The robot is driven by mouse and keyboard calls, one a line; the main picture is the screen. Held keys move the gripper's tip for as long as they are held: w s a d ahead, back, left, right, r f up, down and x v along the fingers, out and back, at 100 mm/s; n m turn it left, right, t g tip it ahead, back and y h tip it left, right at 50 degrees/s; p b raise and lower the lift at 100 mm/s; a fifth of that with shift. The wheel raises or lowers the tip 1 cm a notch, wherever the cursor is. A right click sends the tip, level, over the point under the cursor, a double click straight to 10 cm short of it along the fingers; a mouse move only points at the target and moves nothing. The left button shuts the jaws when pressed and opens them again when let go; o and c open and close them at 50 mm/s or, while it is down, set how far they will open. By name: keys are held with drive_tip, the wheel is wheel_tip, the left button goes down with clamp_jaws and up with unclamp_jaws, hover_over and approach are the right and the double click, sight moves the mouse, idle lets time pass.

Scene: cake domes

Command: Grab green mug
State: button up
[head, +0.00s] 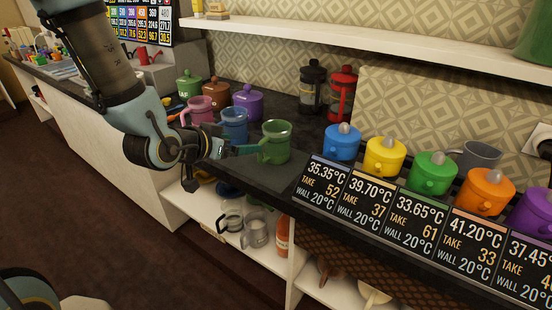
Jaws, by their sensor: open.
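A green mug (278,140) stands upright on the dark counter, left of the row of number signs. Its handle points left, toward my gripper (246,150). My gripper comes in from the left with its teal fingers level with the mug's handle. The fingers are open. They overlap the handle in this view, and I cannot tell whether they touch it.
A blue mug (234,124) and a pink mug (200,110) stand close behind my gripper. Lidded pots, blue (342,141), yellow (385,155) and green (432,173) among them, line the right. A white shelf (380,40) runs above.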

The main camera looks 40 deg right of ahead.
sight(261, 142)
drive_tip(key=shift+s+d+f+m+g+h+b, duration=0.1)
drive_tip(key=shift+s+d+m+g+h+b, duration=0.15)
drive_tip(key=shift+s+d, duration=0.4)
drive_tip(key=shift+s+d+f+m+g+h+b, duration=0.1)
drive_tip(key=shift+s+d+h, duration=0.25)
drive_tip(key=shift+s+d, duration=0.25)
drive_tip(key=x, duration=0.1)
drive_tip(key=b+x, duration=0.1)
drive_tip(key=x, duration=0.2)
drive_tip(key=shift+d+r, duration=0.2)
drive_tip(key=shift+d, duration=0.1)
drive_tip(key=shift+p+x, duration=0.8)
drive_tip(key=shift+x, duration=2.25)
drive_tip(key=shift+w+f, duration=0.1)
drive_tip(key=shift+f, duration=0.05)
drive_tip(key=shift+c, duration=0.2)
drive_tip(key=c, duration=1.3)
